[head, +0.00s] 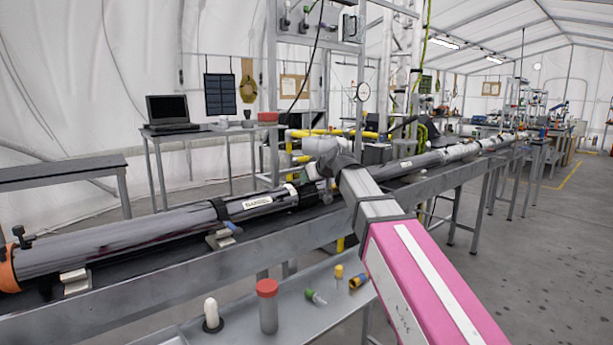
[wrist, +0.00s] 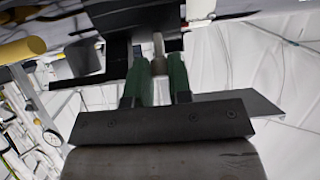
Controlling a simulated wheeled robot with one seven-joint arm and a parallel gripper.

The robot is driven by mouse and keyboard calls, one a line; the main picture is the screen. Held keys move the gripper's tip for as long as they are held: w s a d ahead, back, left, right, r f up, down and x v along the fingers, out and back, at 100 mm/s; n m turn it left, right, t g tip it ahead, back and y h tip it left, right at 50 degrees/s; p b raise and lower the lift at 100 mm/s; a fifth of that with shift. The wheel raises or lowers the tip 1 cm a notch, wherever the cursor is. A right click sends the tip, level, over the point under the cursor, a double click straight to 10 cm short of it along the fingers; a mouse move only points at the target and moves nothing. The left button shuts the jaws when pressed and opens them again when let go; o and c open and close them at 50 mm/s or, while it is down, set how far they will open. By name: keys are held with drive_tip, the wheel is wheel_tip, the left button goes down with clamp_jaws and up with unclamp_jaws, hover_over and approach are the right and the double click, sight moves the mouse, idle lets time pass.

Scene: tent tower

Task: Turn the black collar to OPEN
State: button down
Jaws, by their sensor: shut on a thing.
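A long clear tube assembly (head: 130,243) lies along a grey bench rail, and a black section, apparently the black collar (head: 309,191), is at its right end. My gripper (head: 322,172) reaches this end from the right and partly hides it. In the wrist view, the two green fingers of my gripper (wrist: 158,78) are close together around a narrow pale tab (wrist: 158,46). Black parts (wrist: 145,18) are just beyond the fingertips. I cannot read an OPEN mark or tell how far the collar is turned.
A lower shelf holds a red-capped jar (head: 267,306), a white-tipped piece (head: 211,315) and small yellow and green fittings. A laptop (head: 172,113) stands on a table behind. Open floor (head: 540,255) is at the right. More pipe (head: 460,152) continues along the rail.

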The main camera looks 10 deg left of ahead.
drive_tip(key=shift+s+d+f, duration=0.15)
drive_tip(key=shift+f, duration=0.1)
drive_tip(key=c, duration=1.3)
unclamp_jaws()
drive_tip(key=shift+r, duration=0.15)
drive_tip(key=v, duration=1)
drive_tip(key=shift+s+d+r, duration=0.1)
drive_tip(key=shift+s+d, duration=0.05)
drive_tip(key=shift+d, duration=0.1)
